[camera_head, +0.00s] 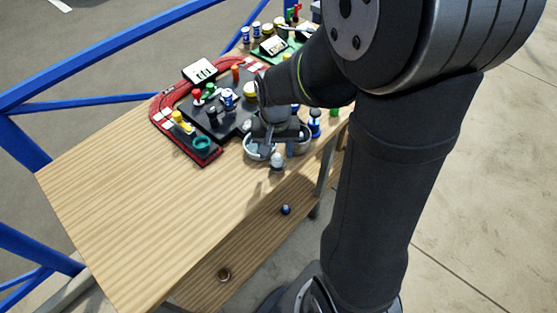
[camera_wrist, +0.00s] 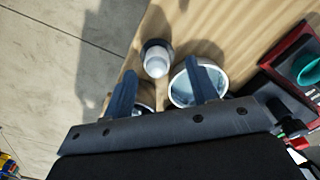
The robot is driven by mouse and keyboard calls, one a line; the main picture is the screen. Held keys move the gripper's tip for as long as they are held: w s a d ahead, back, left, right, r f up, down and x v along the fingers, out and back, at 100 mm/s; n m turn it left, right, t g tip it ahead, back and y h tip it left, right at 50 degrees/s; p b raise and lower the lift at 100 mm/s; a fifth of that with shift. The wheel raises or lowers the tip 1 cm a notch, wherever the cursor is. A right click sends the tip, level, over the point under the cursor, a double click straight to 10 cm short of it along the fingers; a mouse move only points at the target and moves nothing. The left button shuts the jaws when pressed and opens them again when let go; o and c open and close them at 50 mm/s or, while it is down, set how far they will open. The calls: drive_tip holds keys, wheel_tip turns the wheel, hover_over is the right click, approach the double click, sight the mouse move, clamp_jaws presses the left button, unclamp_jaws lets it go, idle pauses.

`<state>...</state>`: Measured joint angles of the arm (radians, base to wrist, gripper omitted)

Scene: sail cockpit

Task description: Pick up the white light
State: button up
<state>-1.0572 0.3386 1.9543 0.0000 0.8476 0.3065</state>
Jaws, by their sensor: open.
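The white light (camera_wrist: 156,66) has a rounded white top and a dark round base, and stands near the table's edge in the wrist view. In the head view it shows as a small pale piece (camera_head: 277,161) just in front of my gripper (camera_head: 279,143). In the wrist view my gripper (camera_wrist: 160,68) is open, its two bluish fingers apart. The light appears between and a little beyond the fingertips. I cannot tell the height gap between them.
A round metal cup (camera_wrist: 181,90) lies under the right finger in the wrist view; another cup is partly hidden by the left finger. A red-edged dark panel (camera_head: 212,157) with coloured knobs stands left of my gripper. The wooden table (camera_head: 140,190) is clear at front left.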

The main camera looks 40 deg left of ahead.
sight(277, 155)
wheel_tip(277, 155, down, 5)
drive_tip(key=shift+w+d+f, duration=0.1)
drive_tip(key=shift+w+d, duration=0.05)
drive_tip(key=c, duration=0.7)
drive_tip(key=shift+c, duration=0.2)
